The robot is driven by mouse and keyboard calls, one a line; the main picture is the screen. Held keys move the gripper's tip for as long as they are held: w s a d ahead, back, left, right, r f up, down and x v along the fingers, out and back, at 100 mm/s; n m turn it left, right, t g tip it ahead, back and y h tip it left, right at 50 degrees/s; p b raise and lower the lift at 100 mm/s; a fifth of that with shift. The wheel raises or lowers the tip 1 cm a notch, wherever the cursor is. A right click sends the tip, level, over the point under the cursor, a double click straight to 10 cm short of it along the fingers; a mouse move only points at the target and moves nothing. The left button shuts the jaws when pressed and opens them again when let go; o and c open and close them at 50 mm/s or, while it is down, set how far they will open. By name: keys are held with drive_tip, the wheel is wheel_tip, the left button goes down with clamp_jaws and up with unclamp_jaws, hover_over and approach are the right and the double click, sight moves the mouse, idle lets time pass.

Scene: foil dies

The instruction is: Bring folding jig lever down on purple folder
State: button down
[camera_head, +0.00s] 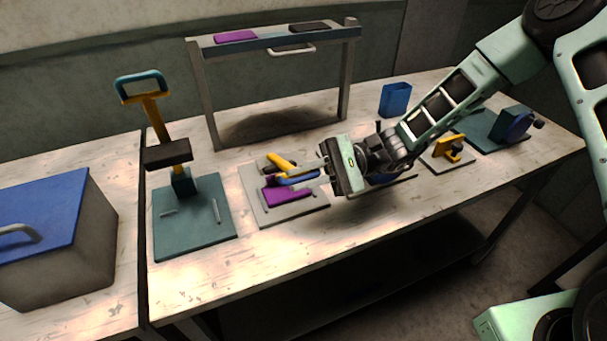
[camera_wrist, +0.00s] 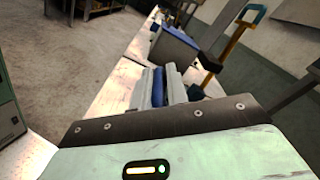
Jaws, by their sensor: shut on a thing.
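The folding jig (camera_head: 260,214) is a pale grey plate in the middle of the bench in the head view. The purple folder (camera_head: 287,194) lies on it. The jig lever has a yellow arm (camera_head: 281,164) and a blue handle (camera_head: 298,179), low above the folder. My gripper (camera_head: 318,172) comes in from the right and is shut on the blue handle. In the wrist view, the blue handle (camera_wrist: 158,87) shows between my fingers. The fingers hide part of the handle, and I cannot tell whether the lever touches the folder.
A press with a tall raised lever (camera_head: 155,115) stands left on a teal plate. A blue-lidded box (camera_head: 40,220) is farther left. A raised shelf (camera_head: 275,40) behind carries purple and black pieces.

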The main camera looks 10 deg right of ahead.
drive_tip(key=shift+w+f, duration=0.1)
drive_tip(key=shift+w, duration=0.1)
drive_tip(key=c, duration=1.5)
unclamp_jaws()
drive_tip(key=shift+o, duration=0.2)
wheel_tip(320, 180, up, 10)
drive_tip(key=shift+b, duration=0.85)
